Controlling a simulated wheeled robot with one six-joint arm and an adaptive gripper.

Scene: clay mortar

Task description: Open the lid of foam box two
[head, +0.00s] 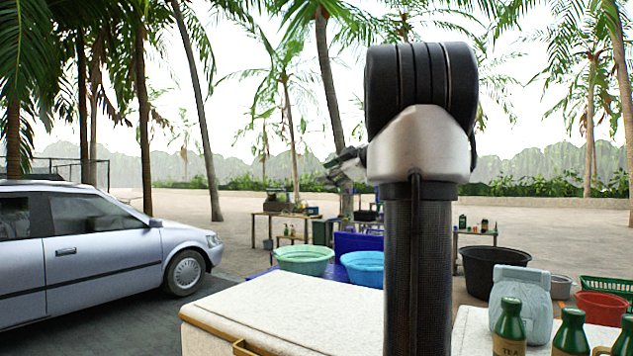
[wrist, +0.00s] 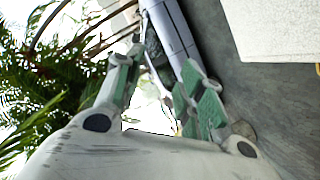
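A white foam box (head: 285,305) with a flat, closed lid stands at the bottom centre of the head view. It has a tan edge and a tan handle (head: 245,347) at its front. A second white box top (head: 470,325) shows right of my arm, partly hidden by it. No label shows which is foam box two. My gripper (head: 345,168) is raised above and behind the first box, touching nothing. In the wrist view my gripper (wrist: 162,65) is open and empty, with a white box edge (wrist: 280,30) at upper right.
Green bottles (head: 509,325) and a pale blue jug (head: 520,300) stand at the right. Basins (head: 304,260), a black tub (head: 495,268) and tables are behind. A silver car (head: 100,240) is parked on the left. The air above the first box is clear left of my arm.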

